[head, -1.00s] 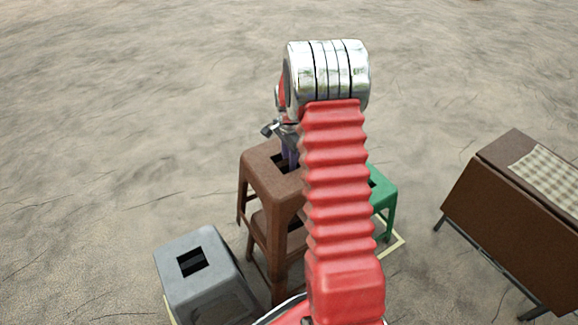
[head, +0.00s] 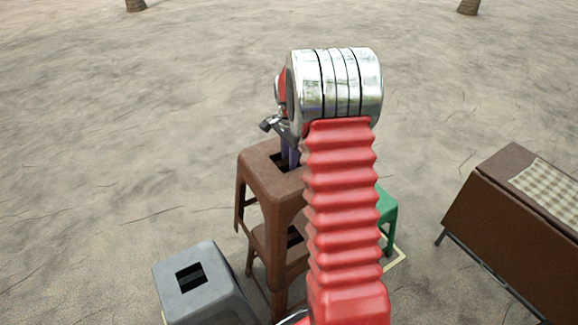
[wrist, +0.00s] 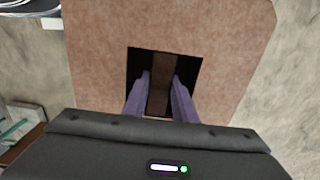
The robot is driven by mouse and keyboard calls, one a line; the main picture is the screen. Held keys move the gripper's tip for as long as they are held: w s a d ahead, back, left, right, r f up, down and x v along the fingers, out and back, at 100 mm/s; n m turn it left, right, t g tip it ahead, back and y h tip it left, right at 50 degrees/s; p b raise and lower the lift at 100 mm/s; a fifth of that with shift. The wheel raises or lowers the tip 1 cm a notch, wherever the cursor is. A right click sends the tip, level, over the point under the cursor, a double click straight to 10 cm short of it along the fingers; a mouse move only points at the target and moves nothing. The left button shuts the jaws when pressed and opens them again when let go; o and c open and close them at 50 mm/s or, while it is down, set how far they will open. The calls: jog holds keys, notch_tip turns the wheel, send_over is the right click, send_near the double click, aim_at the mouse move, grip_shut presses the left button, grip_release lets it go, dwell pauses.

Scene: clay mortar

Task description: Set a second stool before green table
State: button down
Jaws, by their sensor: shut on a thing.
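A brown stool (head: 263,172) hangs upright from my gripper (head: 289,155) in the head view. In the wrist view, my gripper's purple fingers (wrist: 160,92) go into the square hole of its seat (wrist: 100,55) and close around the bar across the hole. A second brown stool (head: 262,240) shows beneath it, partly hidden; whether the two touch is unclear. A grey stool (head: 200,287) stands at lower left. A green stool (head: 387,212) is partly hidden behind my red arm. I cannot make out a green table in the head view.
A brown table (head: 480,205) with a checked cloth (head: 548,190) stands at the right. A pale line (head: 398,257) marks the ground near the green stool. Two trunks (head: 468,6) stand at the far top. The sandy ground at left and behind is open.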

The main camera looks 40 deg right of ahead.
jog(key=shift+r, duration=1.85)
